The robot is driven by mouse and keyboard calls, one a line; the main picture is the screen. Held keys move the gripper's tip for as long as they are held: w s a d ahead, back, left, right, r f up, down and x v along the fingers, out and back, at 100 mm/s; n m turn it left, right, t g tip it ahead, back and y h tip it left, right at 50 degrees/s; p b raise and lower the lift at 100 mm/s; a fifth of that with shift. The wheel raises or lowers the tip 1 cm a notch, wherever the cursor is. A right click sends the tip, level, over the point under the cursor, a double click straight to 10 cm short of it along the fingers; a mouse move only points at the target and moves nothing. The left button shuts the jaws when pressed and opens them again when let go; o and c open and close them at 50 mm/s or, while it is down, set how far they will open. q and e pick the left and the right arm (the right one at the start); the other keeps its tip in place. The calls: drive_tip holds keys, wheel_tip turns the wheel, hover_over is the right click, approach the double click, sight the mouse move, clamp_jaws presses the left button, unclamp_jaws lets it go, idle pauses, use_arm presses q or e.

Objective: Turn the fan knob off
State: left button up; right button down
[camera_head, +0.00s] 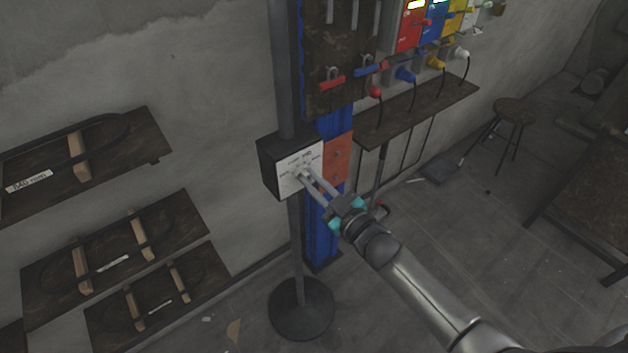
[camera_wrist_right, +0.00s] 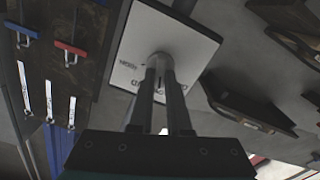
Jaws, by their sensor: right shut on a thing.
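The fan control is a dark box (camera_head: 268,168) with a white labelled face plate (camera_head: 288,180), fixed to a grey pole. My right gripper (camera_head: 305,175) reaches up to the middle of the plate, and its fingers are shut on the knob. In the right wrist view, the grey round knob (camera_wrist_right: 159,60) sits between the fingertips, in front of the white plate (camera_wrist_right: 190,40). The fingers cover part of the knob and some of the labels, so I cannot tell its setting. My left gripper is in neither view.
The pole stands on a round dark base (camera_head: 301,308). An orange panel (camera_head: 338,158) on a blue post is close behind the box.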

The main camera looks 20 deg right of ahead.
drive_tip(key=n, duration=0.4)
drive_tip(key=shift+a+n, duration=0.1)
drive_tip(key=shift+n, duration=0.2)
drive_tip(key=shift+f+n+b, duration=0.15)
drive_tip(key=shift+n+b, duration=0.45)
drive_tip(key=shift+n, duration=2)
drive_tip(key=c, duration=0.9)
unclamp_jaws()
drive_tip(key=shift+o, duration=0.2)
drive_tip(key=shift+s, duration=0.1)
drive_tip(key=v, duration=1.5)
